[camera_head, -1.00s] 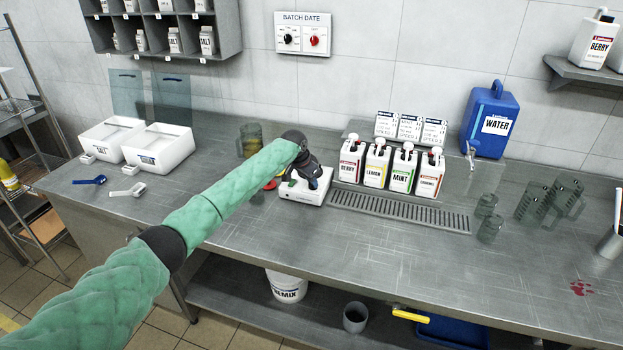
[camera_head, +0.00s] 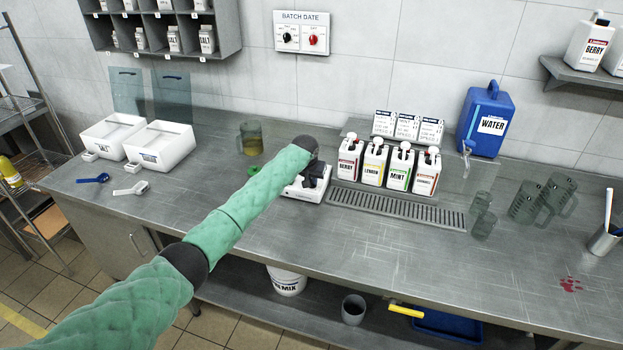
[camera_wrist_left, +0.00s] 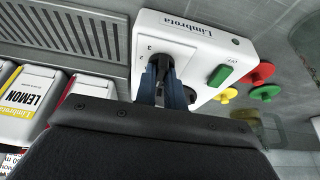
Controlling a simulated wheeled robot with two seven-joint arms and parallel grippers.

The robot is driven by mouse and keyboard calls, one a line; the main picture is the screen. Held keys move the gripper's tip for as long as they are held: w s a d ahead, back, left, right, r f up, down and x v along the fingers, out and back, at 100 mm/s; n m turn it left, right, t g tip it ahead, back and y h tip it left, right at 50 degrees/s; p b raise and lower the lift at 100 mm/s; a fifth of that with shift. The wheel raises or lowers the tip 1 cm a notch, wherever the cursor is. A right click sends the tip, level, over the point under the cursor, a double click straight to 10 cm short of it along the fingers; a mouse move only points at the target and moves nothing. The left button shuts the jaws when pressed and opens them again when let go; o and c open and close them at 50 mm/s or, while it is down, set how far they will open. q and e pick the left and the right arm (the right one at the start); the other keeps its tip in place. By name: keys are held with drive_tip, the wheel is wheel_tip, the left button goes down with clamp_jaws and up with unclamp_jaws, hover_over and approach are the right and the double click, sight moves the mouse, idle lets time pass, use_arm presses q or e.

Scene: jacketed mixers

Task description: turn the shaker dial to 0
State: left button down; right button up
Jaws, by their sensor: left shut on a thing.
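The shaker (camera_head: 303,194) is a white box on the steel counter, left of the syrup bottles. In the left wrist view the shaker (camera_wrist_left: 205,45) fills the upper middle, with a green button (camera_wrist_left: 220,75) on its face. My left gripper (camera_head: 316,178) is over the shaker, partly hidden by its own arm. In the wrist view its blue fingers (camera_wrist_left: 167,80) are shut on the black dial (camera_wrist_left: 182,66). The fingers hide part of the dial and its markings, so I cannot read its setting. My right gripper is not in view.
Several syrup bottles (camera_head: 374,162) stand right of the shaker, behind a drain grate (camera_head: 400,206). A glass jug (camera_head: 250,138) stands behind my arm. Red, yellow and green pieces (camera_wrist_left: 262,73) lie beside the shaker. The counter's front right is mostly clear.

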sight(310, 191)
use_arm(q)
drive_tip(key=shift+r, duration=0.1)
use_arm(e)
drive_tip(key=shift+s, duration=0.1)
use_arm(q)
drive_tip(key=c, duration=1.5)
unclamp_jaws()
drive_tip(key=shift+w, duration=0.1)
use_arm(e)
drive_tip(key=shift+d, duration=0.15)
